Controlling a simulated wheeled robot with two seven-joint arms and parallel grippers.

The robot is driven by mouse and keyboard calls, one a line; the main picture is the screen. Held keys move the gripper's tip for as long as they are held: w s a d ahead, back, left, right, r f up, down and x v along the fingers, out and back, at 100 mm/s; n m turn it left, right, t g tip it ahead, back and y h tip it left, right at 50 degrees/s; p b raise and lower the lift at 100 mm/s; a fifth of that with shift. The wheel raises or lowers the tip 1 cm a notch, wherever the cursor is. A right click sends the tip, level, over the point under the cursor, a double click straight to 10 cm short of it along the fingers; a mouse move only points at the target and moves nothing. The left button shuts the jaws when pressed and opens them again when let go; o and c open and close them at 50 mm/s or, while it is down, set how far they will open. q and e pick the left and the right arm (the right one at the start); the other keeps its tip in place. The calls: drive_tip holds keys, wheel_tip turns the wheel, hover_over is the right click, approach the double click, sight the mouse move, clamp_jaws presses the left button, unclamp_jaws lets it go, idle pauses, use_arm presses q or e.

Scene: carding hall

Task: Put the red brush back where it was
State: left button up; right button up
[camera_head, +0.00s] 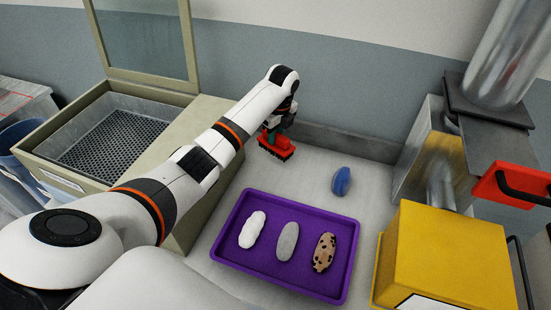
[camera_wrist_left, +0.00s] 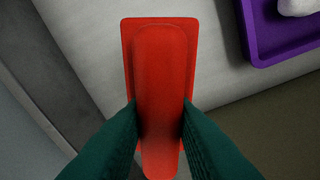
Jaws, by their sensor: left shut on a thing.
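The red brush (camera_head: 276,145) has a dark bristle side facing down. It is near the back of the worktop, close to the wall and beside the cream box. My left gripper (camera_head: 284,124) is shut on the brush's handle from above. In the left wrist view the red brush (camera_wrist_left: 158,60) lies between the two green fingers of my gripper (camera_wrist_left: 160,120), with the worktop beyond it. I cannot tell whether the bristles touch the worktop. My right gripper is not in view.
A purple tray (camera_head: 338,279) holds a white, a grey and a spotted brown roll. A blue roll (camera_head: 341,181) lies on the worktop behind it. A cream box with a mesh bed (camera_head: 118,140) stands left. A yellow box (camera_head: 448,255) stands right.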

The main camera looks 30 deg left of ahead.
sight(276, 143)
use_arm(q)
wheel_tip(276, 143, down, 4)
drive_tip(key=shift+w+r, duration=0.1)
wheel_tip(276, 143, down, 3)
drive_tip(key=shift+f+p, duration=0.15)
drive_tip(key=shift+p, duration=0.3)
drive_tip(key=shift+f, duration=0.4)
drive_tip(key=shift+f, duration=0.1)
drive_tip(key=o, duration=1)
drive_tip(key=shift+c, duration=0.2)
drive_tip(key=shift+r, duration=0.25)
drive_tip(key=r, duration=0.4)
drive_tip(key=d+r+b, duration=0.1)
drive_tip(key=r, duration=0.6)
drive_tip(key=shift+d+r, duration=0.25)
drive_tip(key=shift+r, duration=0.1)
